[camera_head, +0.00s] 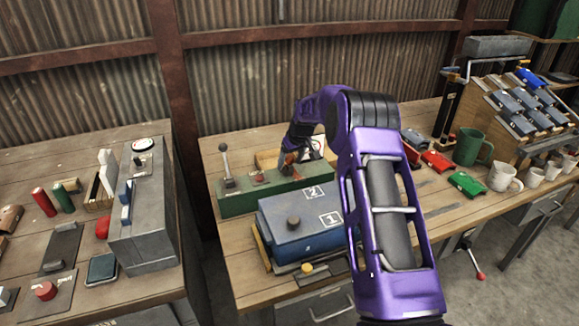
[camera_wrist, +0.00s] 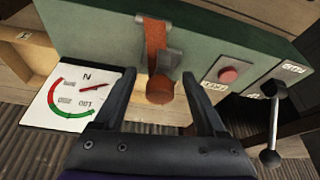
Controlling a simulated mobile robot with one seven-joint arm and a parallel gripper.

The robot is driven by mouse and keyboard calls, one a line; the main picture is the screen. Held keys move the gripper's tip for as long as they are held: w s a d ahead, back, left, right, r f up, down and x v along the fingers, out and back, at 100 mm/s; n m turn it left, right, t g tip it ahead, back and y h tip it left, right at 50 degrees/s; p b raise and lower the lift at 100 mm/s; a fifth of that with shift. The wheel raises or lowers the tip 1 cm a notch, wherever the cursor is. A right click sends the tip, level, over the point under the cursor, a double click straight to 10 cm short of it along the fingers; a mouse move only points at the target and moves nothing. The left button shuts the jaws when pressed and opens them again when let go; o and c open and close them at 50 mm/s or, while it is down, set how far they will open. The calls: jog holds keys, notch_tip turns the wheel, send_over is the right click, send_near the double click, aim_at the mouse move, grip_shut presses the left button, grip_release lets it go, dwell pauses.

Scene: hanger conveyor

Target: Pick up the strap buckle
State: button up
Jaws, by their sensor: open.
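An orange strap (camera_wrist: 155,38) with a grey metal buckle (camera_wrist: 171,63) lies against the green box (camera_wrist: 85,25) in the wrist view. A round brown-orange end (camera_wrist: 160,90) shows just below the buckle. My gripper (camera_wrist: 158,73) is open, with one black finger on each side of the strap and buckle and visible gaps to both. Whether the fingertips touch the box cannot be told. In the head view, the orange strap (camera_head: 291,159) shows on the long green box (camera_head: 237,204), and my arm partly hides that area.
In the wrist view, a dial card (camera_wrist: 72,98) lies left of my gripper; a red button (camera_wrist: 228,75) and a lever (camera_wrist: 270,125) are on the right. In the head view, a blue box (camera_head: 285,228) stands in front and mugs (camera_head: 472,147) stand to the right.

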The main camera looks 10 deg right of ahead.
aim_at(290, 156)
jog(key=shift+w+a+f, duration=0.1)
jog(key=shift+w+f, duration=0.1)
jog(key=shift+f, duration=0.25)
grip_shut()
jog(key=shift+r, duration=0.1)
notch_tip(290, 156, up, 10)
dwell(0.5)
